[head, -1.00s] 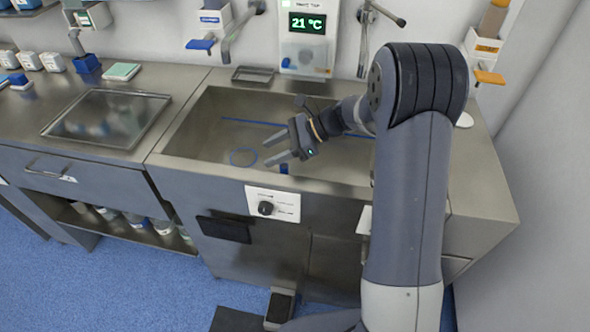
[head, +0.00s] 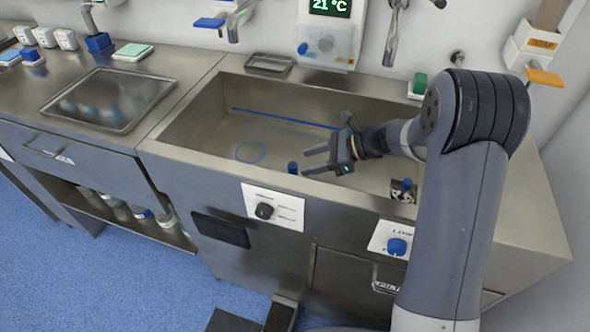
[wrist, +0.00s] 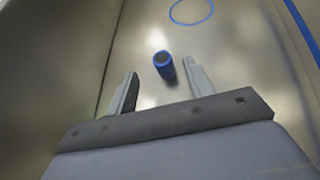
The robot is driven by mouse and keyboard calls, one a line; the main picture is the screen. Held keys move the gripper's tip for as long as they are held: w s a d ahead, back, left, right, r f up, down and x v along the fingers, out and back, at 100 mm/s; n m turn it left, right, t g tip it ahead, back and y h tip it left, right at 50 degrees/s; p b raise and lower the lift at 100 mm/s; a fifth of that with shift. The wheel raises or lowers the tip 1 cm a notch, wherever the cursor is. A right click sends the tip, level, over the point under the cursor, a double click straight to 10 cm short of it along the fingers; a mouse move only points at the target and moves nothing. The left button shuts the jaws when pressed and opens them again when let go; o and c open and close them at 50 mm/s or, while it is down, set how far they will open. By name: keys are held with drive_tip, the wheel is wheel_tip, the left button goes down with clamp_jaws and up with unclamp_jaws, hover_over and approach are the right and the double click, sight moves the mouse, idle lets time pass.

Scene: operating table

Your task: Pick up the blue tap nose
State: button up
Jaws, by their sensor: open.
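The blue tap nose (head: 292,167) is a small blue cylinder with a dark opening on top. It stands on the floor of the steel sink (head: 200,122), close to the front wall. The exact gap between fingers and tap nose is hard to tell.
A blue ring outline (head: 251,152) and a blue line (head: 285,119) mark the sink floor. The front wall of the sink runs close beside my gripper. A dark object with a blue part (head: 404,188) stands at the sink's right. Taps (head: 396,30) hang above the back.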

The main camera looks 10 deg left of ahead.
sight(293, 165)
drive_tip(key=x, duration=0.6)
drive_tip(key=shift+w, duration=0.15)
drive_tip(key=shift+c, duration=0.5)
drive_tip(key=c, duration=1)
